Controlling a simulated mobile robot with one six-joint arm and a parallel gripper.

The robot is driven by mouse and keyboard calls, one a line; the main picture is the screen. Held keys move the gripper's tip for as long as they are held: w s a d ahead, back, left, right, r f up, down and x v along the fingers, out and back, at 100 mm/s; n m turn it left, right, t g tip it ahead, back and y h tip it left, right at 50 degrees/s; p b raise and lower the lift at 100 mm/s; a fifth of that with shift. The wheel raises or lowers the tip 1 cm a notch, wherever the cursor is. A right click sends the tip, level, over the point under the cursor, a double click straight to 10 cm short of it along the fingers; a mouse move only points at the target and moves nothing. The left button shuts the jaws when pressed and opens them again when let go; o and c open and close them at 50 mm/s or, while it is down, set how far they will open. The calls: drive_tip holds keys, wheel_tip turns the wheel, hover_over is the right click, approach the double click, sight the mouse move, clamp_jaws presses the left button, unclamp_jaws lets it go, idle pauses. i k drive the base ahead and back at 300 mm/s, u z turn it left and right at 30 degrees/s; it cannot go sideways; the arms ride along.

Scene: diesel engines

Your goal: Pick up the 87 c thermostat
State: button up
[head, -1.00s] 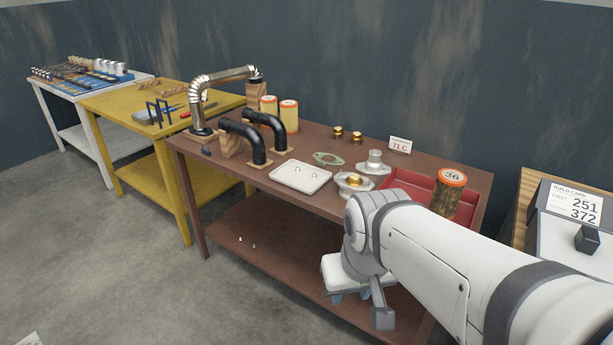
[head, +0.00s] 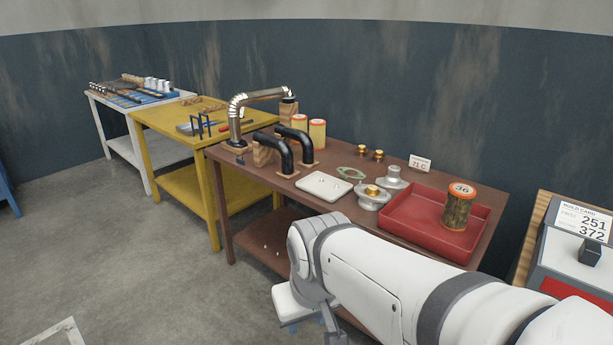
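Two small brass thermostats stand on the back of the brown table, a left one (head: 363,150) and a right one (head: 379,155). Another brass piece (head: 373,190) sits in the grey metal housing (head: 371,202) nearer the front. I cannot read an 87 C mark on any of them. A white card (head: 420,163) stands to their right; its small print seems to read 71 C. My gripper (head: 305,326) hangs in front of the table, well away from the brass pieces. Its fingertips are small and partly hidden by my arm and the frame edge.
A red tray (head: 405,212) holds an orange-topped canister marked 36 (head: 459,208). A white tray (head: 324,187), green gasket (head: 351,173), second metal housing (head: 393,177), black hoses (head: 299,150) and orange filters (head: 317,132) also stand on the table. A build card (head: 584,222) is at right.

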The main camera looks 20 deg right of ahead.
sight(373, 190)
drive_tip(key=z, duration=0.3)
drive_tip(key=i, duration=1.55)
drive_tip(key=z, duration=0.55)
drive_tip(key=k, duration=0.85)
drive_tip(key=z, duration=0.2)
drive_tip(key=i, duration=0.9)
drive_tip(key=u, duration=0.1)
